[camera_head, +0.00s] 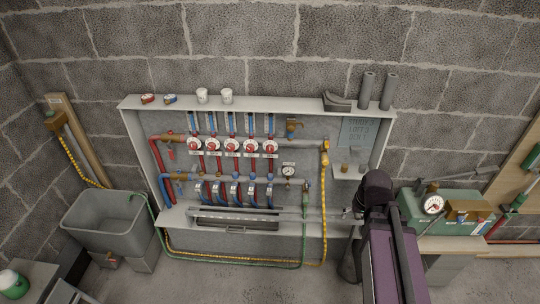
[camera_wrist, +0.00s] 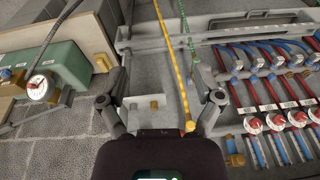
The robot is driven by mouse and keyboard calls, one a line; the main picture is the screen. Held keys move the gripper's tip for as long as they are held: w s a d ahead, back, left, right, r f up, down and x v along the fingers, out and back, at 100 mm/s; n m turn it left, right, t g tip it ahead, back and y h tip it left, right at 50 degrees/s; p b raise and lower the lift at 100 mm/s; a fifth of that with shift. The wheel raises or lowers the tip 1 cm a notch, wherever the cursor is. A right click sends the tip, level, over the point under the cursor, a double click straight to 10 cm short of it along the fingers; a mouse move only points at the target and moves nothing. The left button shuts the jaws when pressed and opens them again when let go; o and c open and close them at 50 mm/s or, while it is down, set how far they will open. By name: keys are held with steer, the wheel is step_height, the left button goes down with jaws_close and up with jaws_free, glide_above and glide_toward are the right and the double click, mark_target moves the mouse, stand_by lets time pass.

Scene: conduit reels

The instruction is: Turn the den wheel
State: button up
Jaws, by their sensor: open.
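Several red wheels with white collars stand in a row on the upper bar of the manifold, from the leftmost wheel (camera_head: 194,146) to the rightmost wheel (camera_head: 270,147). Which one is the den wheel I cannot tell; the tags on the pipes are too small to read. A blue-grey plaque (camera_head: 357,132) at the cabinet's right carries blurred lettering. In the wrist view the wheels appear at the lower right, the nearest one (camera_wrist: 253,125) beyond the right finger. My gripper (camera_wrist: 160,98) is open and empty, right of the wheels in the head view, touching none.
A yellow hose (camera_head: 324,190) and a green hose (camera_head: 304,230) run down beside the wheels. A pressure gauge (camera_head: 288,171) sits on the lower bar. A small shelf (camera_head: 343,174) holds a brass part. A green test box (camera_head: 467,222) stands right and a grey tub (camera_head: 108,222) left.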

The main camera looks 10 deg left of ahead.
steer(key=w+a+f+n+t+y+b, duration=0.2)
steer(key=w+a+f+t+b, duration=0.3)
steer(key=w+a, duration=0.35)
steer(key=m+t+b, duration=0.4)
steer(key=t+b, duration=1.1)
steer(key=b, duration=1.3)
glide_toward(270, 151)
steer(key=v, duration=0.3)
steer(key=shift+s+a+f+m+h+b, duration=0.15)
steer(key=shift+s+a+m+h+b, duration=0.1)
steer(key=shift+a+m+h+b, duration=0.3)
steer(key=shift+d, duration=0.1)
steer(key=p+x, duration=0.2)
steer(key=x, duration=0.5)
steer(key=p+x, duration=0.3)
steer(key=x, duration=0.4)
steer(key=shift+s+d+r, duration=0.1)
steer(key=shift+r, duration=0.15)
